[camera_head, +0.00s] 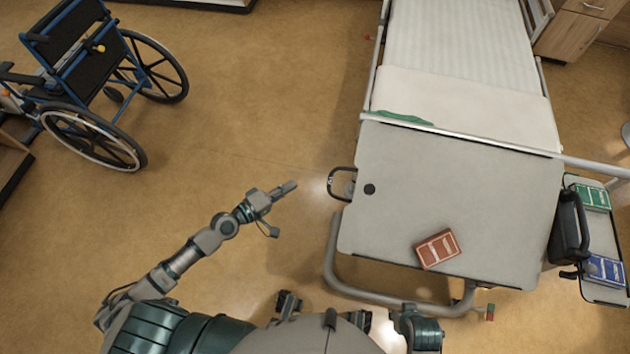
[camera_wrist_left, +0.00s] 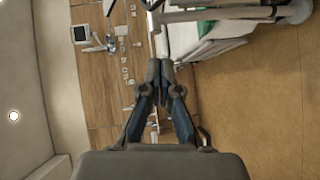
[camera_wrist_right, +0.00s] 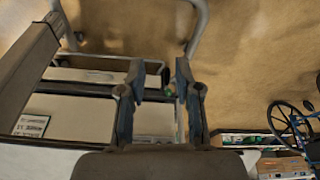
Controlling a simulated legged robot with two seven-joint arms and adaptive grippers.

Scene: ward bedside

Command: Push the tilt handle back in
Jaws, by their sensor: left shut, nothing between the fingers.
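The tilt handle (camera_head: 331,183) is a dark loop that sticks out from the left edge of the grey bedside table top (camera_head: 460,195) in the head view. My left gripper (camera_head: 292,187) is shut and empty. It is level with the handle, to its left, with a clear gap of floor between them. Its closed fingertips (camera_wrist_left: 160,72) also show in the left wrist view, where I cannot make out the handle for certain. My right gripper (camera_wrist_right: 160,74) is open in the right wrist view, its fingers apart with nothing held between them.
A red-brown box (camera_head: 437,249) lies on the table top near its front edge. The bed (camera_head: 465,100) stands behind. A side tray at right holds a green box (camera_head: 592,196) and a blue box (camera_head: 605,269). A wheelchair (camera_head: 90,85) stands far left. Floor around my left arm is clear.

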